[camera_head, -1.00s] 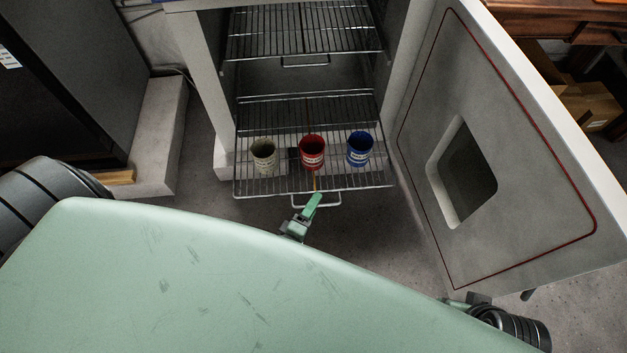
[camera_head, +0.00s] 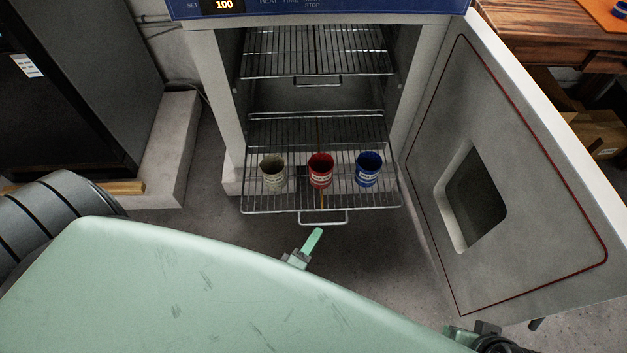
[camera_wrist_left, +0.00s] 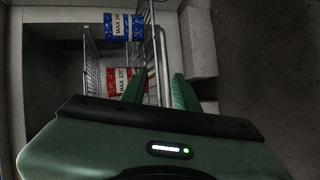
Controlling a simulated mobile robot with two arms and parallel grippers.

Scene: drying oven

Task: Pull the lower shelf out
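The lower shelf (camera_head: 222,208) is a wire rack standing well out of the oven, with a wire loop handle (camera_head: 323,222) at its front. A beige cup (camera_head: 273,171), a red cup (camera_head: 320,171) and a blue cup (camera_head: 368,169) stand on it.
The upper shelf (camera_head: 315,64) is inside the oven. The oven door (camera_head: 540,235) stands wide open on the right. A dark cabinet (camera_head: 75,95) on a pale plinth is on the left. The floor in front of the lower shelf is clear.

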